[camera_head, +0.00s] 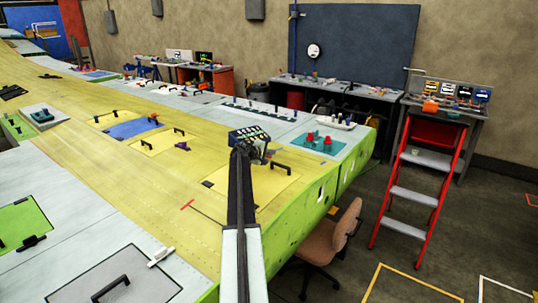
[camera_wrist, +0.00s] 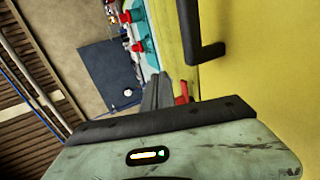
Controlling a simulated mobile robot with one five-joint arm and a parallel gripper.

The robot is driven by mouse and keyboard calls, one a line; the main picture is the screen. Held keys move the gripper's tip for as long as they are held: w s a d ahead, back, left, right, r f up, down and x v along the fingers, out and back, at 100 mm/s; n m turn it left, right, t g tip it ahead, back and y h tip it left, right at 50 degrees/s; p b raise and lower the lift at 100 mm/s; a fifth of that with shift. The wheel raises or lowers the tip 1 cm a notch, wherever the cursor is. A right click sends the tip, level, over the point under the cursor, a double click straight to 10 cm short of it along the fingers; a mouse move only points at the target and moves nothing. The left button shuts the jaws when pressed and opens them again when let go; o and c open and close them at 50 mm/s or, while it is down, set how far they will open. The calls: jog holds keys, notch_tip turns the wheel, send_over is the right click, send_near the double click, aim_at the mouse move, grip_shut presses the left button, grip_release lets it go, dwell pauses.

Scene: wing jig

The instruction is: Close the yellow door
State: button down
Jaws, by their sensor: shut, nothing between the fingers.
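A yellow door panel (camera_head: 262,190) with a black handle (camera_head: 281,167) is on the yellow wing skin, right beside my gripper (camera_head: 259,155). In the head view it looks flat or nearly flat with the skin; I cannot tell whether it is fully closed. In the wrist view a yellow surface (camera_wrist: 270,75) with a black handle (camera_wrist: 203,45) fills the right side, close to my gripper. My gripper is shut and empty. Its fingertips are hard to make out, and my arm hides part of the wing near the panel.
Other yellow panels with black handles (camera_head: 163,141) and a blue patch (camera_head: 132,129) lie farther along the wing. A teal tray with red parts (camera_head: 319,143) sits near the wing's end. A brown chair (camera_head: 325,240) and a red step ladder (camera_head: 420,185) stand right of the wing.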

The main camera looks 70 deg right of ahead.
dwell(0.5)
notch_tip(320, 180, up, 14)
jog(key=d+p, duration=0.1)
jog(key=p, duration=1.3)
jog(key=shift+s, duration=0.2)
jog(key=shift+d+f, duration=0.1)
